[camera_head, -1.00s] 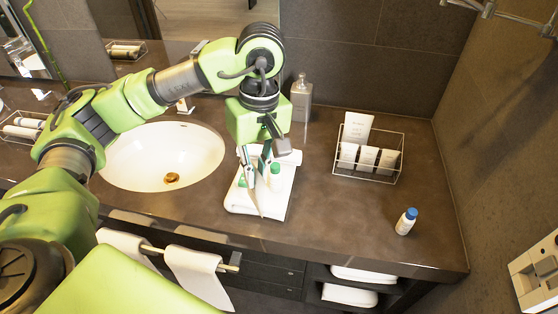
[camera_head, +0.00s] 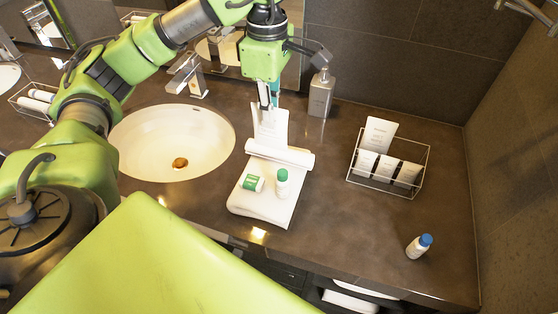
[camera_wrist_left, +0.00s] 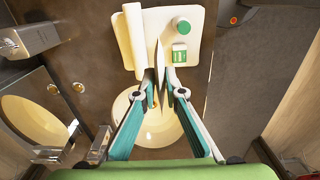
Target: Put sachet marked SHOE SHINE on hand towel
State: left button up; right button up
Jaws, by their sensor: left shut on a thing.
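My left gripper (camera_head: 270,95) is shut on a white sachet (camera_head: 268,124), which hangs upright below the jaws. Its print is too faint to read. In the left wrist view the sachet (camera_wrist_left: 160,48) shows nearly edge-on between the fingers (camera_wrist_left: 160,88). The folded white hand towel (camera_head: 262,210) lies on the counter right of the sink, and it shows in the left wrist view (camera_wrist_left: 151,24). The sachet is above and behind the towel's rolled part (camera_head: 280,153), seemingly apart from it. My right gripper is not in view.
The sink (camera_head: 172,135) is left.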

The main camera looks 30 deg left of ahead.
aim_at(271, 145)
pick_arm(q)
jog(key=shift+w+f, duration=0.25)
jog(key=shift+f, duration=0.7)
jog(key=f, duration=0.2)
jog(key=f+p, duration=0.1)
jog(key=f, duration=0.1)
jog(key=shift+s+a+f, duration=0.1)
jog(key=shift+s, duration=0.3)
notch_tip(271, 145, down, 3)
jog(key=shift+w+f+p, duration=0.15)
jog(key=shift+p, duration=0.55)
jog(key=shift+f, duration=0.15)
jog(key=shift+f+b, duration=0.25)
jog(key=shift+b, duration=0.05)
jog(key=o, duration=0.8)
jog(key=shift+r, duration=0.15)
jog(key=shift+c, duration=0.2)
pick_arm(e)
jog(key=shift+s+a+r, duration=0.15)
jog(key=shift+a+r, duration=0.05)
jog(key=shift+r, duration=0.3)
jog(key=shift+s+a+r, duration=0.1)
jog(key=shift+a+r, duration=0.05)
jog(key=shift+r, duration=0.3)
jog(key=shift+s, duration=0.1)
